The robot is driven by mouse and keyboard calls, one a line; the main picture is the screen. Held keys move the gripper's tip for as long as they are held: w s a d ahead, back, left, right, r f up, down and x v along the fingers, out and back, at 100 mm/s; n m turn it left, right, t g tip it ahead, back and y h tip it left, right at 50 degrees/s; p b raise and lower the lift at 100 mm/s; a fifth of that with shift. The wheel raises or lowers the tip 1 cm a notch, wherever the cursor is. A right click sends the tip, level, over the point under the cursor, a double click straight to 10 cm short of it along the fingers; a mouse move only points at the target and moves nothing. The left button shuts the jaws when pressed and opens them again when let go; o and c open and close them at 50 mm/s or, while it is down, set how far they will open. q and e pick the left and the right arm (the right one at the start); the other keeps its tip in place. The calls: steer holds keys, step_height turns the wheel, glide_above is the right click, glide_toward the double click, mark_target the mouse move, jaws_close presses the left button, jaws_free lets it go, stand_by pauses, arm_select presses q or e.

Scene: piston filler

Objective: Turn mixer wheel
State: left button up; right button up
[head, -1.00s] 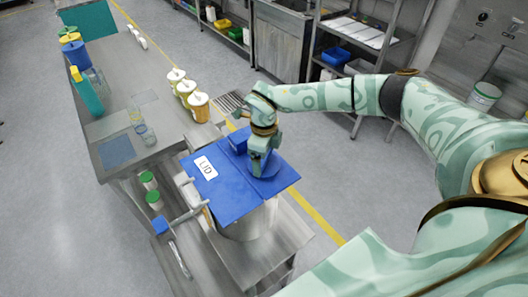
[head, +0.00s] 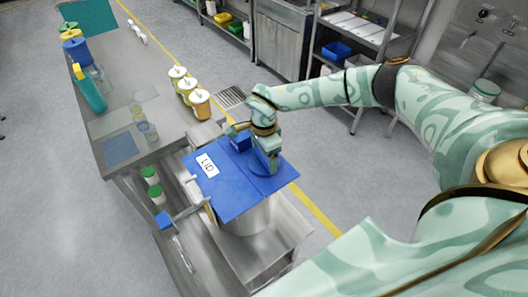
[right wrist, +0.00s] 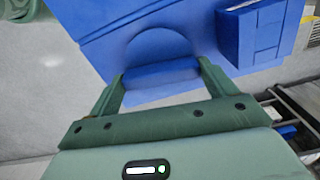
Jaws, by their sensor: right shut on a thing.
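The mixer wheel is a blue round part on top of the blue lid (head: 222,191) of the filler; part of it shows in the right wrist view (right wrist: 160,75). My right gripper (head: 267,158) reaches down onto it from above and is shut on it. In the right wrist view its two green fingers (right wrist: 160,82) stand on either side of the blue piece. In the head view the gripper hides most of the wheel. My left gripper is not in view.
A blue block (head: 240,142) stands on the lid beside my right gripper. A blue-ended handle (head: 165,219) sticks out left of the filler. A grey table (head: 130,100) on the left carries yellow-orange containers (head: 200,103), beakers and a blue jug. Open floor lies to the right.

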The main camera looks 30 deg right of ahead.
steer(key=shift+w+r+n, duration=0.1)
steer(key=shift+n, duration=0.5)
steer(key=o, duration=0.9)
steer(key=shift+c, duration=0.2)
steer(key=shift+r, duration=0.1)
step_height(320, 180, up, 16)
steer(key=shift+b, duration=0.45)
